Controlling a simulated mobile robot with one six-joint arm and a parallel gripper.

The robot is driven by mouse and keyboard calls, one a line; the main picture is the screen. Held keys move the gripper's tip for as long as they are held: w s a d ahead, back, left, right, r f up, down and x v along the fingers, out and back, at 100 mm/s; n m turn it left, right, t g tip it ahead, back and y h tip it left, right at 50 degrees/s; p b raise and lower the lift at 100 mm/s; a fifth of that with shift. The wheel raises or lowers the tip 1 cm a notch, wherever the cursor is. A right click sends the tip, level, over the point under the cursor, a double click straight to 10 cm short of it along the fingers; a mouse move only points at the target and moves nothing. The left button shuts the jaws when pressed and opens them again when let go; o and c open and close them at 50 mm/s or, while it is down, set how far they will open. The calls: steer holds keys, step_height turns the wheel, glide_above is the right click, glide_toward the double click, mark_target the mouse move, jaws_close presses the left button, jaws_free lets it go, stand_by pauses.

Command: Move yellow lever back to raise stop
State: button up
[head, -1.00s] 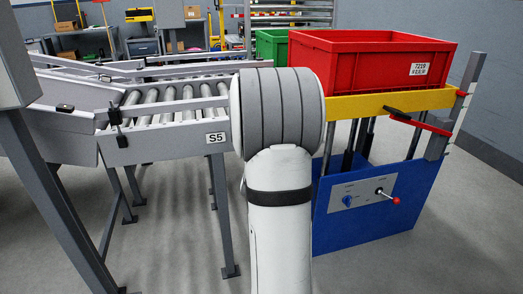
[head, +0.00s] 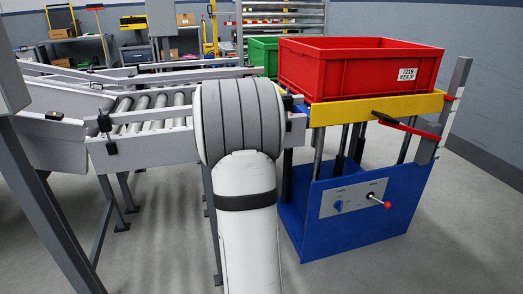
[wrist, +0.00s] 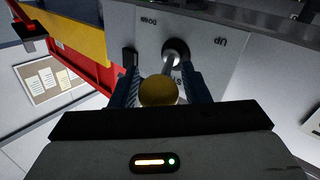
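In the wrist view, the yellow ball knob (wrist: 158,91) of a lever sits between the two blue ridged fingers of my gripper (wrist: 160,88), which are close against it on both sides. The lever's metal shaft (wrist: 168,68) runs from the knob to a round black boot on a light grey panel (wrist: 215,55). The panel has the words DOWN and UP beside the lever and another label partly hidden by the fingers. In the head view, my arm hides my gripper, the yellow knob and this panel. The stop itself cannot be made out.
A red crate (head: 360,68) sits on a blue lift (head: 335,225) with a yellow top beam (head: 375,107) and a red-knobbed lever (head: 380,200). A roller conveyor (head: 145,110) stands left of my arm. A grey post (head: 45,200) rises at far left.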

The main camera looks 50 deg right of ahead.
steer(key=shift+o, duration=0.9)
steer(key=p+v, duration=0.1)
steer(key=v, duration=0.7)
steer(key=shift+p, duration=0.35)
steer(key=shift+d, duration=0.1)
